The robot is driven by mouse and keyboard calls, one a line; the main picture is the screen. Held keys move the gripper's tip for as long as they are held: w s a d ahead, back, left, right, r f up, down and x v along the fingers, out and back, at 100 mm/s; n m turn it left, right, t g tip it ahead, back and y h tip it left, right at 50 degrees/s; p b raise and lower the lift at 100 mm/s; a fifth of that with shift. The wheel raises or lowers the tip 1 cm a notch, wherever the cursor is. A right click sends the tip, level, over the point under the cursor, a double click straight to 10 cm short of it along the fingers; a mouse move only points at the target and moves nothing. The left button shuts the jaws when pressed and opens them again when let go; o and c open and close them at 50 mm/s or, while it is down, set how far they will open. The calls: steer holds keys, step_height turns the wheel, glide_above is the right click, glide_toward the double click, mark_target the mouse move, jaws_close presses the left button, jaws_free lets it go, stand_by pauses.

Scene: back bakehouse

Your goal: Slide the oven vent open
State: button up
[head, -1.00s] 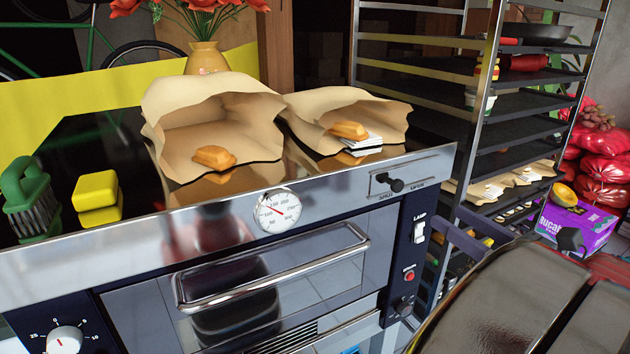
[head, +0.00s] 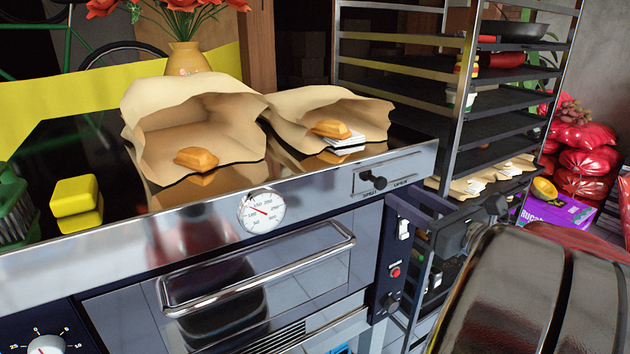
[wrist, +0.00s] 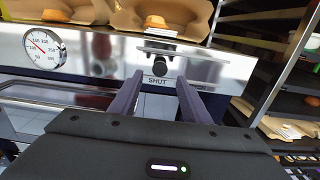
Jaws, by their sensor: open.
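The oven vent slider is a black knob (head: 373,180) on a small metal plate at the right end of the oven's front top edge. It sits at the left part of its slot, by the word SHUT; OPEN is printed to the right. In the wrist view the knob (wrist: 160,67) stands just above the SHUT label, straight ahead of the fingertips. My gripper (head: 412,207) is open and empty, just below and right of the knob in the head view. In the wrist view my gripper (wrist: 160,82) has one finger on each side of the knob's line, apparently short of it.
A round dial thermometer (head: 261,211) and the oven door handle (head: 260,275) are to the left. The lamp switch (head: 404,229) is close below my fingers. A metal tray rack (head: 462,110) rises at right.

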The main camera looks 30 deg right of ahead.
mark_target(383, 184)
steer(key=shift+w, duration=3)
jaws_close()
